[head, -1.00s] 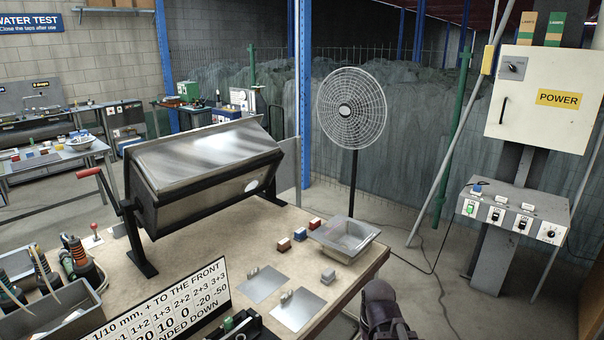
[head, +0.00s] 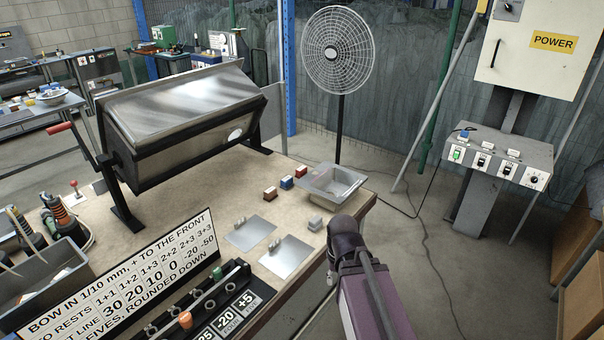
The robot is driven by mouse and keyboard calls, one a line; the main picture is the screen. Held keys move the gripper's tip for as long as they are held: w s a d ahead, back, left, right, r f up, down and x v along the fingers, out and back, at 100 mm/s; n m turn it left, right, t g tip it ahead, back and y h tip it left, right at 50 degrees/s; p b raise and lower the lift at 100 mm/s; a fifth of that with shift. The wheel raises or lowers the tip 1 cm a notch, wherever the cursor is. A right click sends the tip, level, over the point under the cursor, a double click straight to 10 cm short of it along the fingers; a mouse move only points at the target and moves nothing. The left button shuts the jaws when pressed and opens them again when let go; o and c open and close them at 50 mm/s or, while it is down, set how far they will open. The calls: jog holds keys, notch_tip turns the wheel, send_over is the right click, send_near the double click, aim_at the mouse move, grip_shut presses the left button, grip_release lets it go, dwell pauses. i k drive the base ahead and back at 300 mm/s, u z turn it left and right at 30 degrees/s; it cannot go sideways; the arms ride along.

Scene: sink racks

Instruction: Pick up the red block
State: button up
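Three small blocks stand in a slanting row on the bench, beside the steel basin. The one closest to the basin is a red block (head: 301,171) with a pale lower part. A blue block (head: 286,183) is in the middle. A brownish-red block (head: 270,193) is at the near left end. All three look apart from each other. My arm shows at the lower right as a dark joint and a purple link, to the right of the bench edge. My gripper cannot be made out in the head view, and nothing is seen touching the blocks.
The steel basin (head: 331,185) sits at the bench's right corner. A grey block (head: 315,223) and two metal plates (head: 249,233) lie in front of the blocks. A large tilted metal box (head: 180,120) on a stand fills the left. A numbered board (head: 120,275) stands at the front.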

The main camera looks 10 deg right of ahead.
aim_at(301, 171)
jog(key=k, duration=1.35)
jog(key=z, duration=0.55)
jog(key=i, duration=1.25)
jog(key=z, duration=0.4)
jog(key=i, duration=1.5)
jog(key=u, duration=0.5)
